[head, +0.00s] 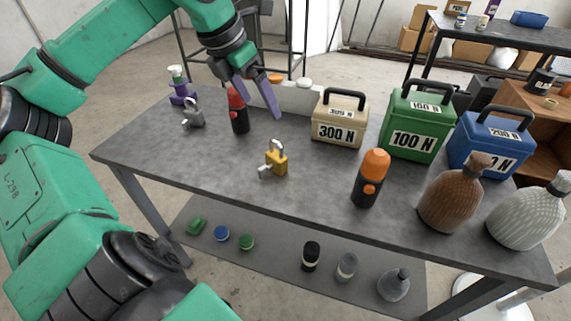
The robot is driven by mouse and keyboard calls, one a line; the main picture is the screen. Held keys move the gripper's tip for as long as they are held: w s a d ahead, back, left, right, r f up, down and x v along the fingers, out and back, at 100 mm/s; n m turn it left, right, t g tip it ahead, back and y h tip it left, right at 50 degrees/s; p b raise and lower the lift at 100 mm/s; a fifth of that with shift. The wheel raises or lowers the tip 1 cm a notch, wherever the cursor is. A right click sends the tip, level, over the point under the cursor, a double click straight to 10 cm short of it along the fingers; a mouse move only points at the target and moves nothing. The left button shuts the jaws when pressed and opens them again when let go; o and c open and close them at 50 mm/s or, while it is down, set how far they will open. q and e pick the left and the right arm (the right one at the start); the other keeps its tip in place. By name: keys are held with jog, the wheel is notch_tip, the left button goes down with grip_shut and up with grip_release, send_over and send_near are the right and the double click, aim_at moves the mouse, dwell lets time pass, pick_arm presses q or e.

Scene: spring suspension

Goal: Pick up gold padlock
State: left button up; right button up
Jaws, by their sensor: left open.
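The gold padlock (277,161) stands upright near the middle of the grey table (225,169), with its shackle up and a small silver piece at its lower left that looks like a key. My left gripper (258,103) hangs over the far part of the table, with purple fingers pointing down. It is open and empty, above and behind the gold padlock, with a gap between them. One finger overlaps the red-topped black bottle (238,110) in the picture; I cannot tell whether they touch. My right gripper is not in view.
A silver padlock (192,115) stands at the left. Tan (339,119), green (417,121) and blue (490,142) weight boxes stand at the back right. An orange-capped bottle (371,178) and two ribbed bottles are at the right. The table around the gold padlock is clear.

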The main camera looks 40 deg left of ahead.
aim_at(277, 154)
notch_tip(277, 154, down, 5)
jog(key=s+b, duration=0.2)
jog(key=b, duration=0.1)
pick_arm(q)
jog(key=x, duration=0.4)
jog(key=s+x, duration=0.1)
jog(key=x, duration=0.4)
jog(key=p+x, duration=0.1)
jog(key=x, duration=0.4)
jog(key=shift+s+a+f, duration=0.1)
jog(key=shift+s+f, duration=0.25)
jog(key=shift+f, duration=0.1)
jog(key=p+x, duration=0.2)
jog(key=x, duration=0.1)
jog(key=shift+s+a+f, duration=0.1)
jog(key=shift+a+f, duration=0.1)
jog(key=shift+f+p, duration=0.3)
jog(key=shift+p, duration=0.1)
jog(key=shift+d+f, duration=0.1)
jog(key=shift+f, duration=0.05)
jog(key=shift+w, duration=0.2)
grip_shut()
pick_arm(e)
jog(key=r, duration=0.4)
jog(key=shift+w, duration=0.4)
